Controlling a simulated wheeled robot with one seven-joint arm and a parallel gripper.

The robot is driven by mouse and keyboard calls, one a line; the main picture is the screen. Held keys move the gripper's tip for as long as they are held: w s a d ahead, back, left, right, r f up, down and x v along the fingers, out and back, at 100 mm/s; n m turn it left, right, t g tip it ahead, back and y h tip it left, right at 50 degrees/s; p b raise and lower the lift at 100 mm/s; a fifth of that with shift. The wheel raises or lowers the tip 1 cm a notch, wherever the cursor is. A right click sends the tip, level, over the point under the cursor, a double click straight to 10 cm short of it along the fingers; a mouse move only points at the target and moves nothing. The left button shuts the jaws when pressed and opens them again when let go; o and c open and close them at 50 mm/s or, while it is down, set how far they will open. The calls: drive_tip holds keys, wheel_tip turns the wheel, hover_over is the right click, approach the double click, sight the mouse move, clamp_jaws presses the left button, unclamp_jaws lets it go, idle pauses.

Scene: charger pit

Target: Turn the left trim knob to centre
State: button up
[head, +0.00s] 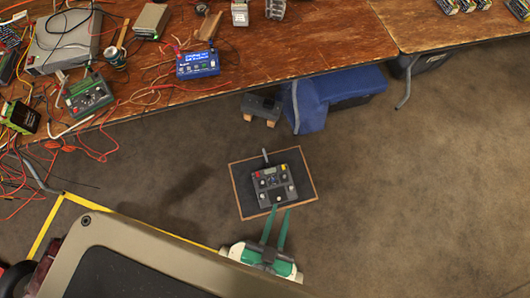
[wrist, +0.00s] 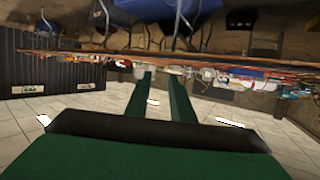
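A dark grey radio transmitter (head: 273,183) with a short antenna lies on a dark mat with a tan border (head: 245,207) in the head view. Small pale knobs and sticks, a red part and a yellow part show on its face. The left trim knob is too small to single out. My gripper (head: 281,208) has two long green fingers that reach to the transmitter's near edge. The fingers are apart with nothing visible between them. In the wrist view the gripper (wrist: 162,75) is also open, and the transmitter does not show there.
A wooden workbench (head: 330,40) crowded with chargers and cables runs along the back. Loose red cables (head: 25,190) hang at the left. Yellow tape (head: 150,220) marks the floor. The floor right of the mat is clear.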

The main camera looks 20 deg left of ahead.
drive_tip(key=w+a+f+g+y, duration=0.1)
drive_tip(key=w+f+g, duration=0.25)
drive_tip(key=f, duration=1.05)
drive_tip(key=w+a+f+g, duration=0.1)
drive_tip(key=w+f+g, duration=0.25)
drive_tip(key=f, duration=0.95)
drive_tip(key=g+h, duration=0.1)
drive_tip(key=g, duration=0.6)
hover_over(262, 196)
wheel_tip(262, 196, down, 12)
wheel_tip(262, 196, down, 10)
drive_tip(key=shift+w+f, duration=0.1)
drive_tip(key=shift+f, duration=0.1)
clamp_jaws()
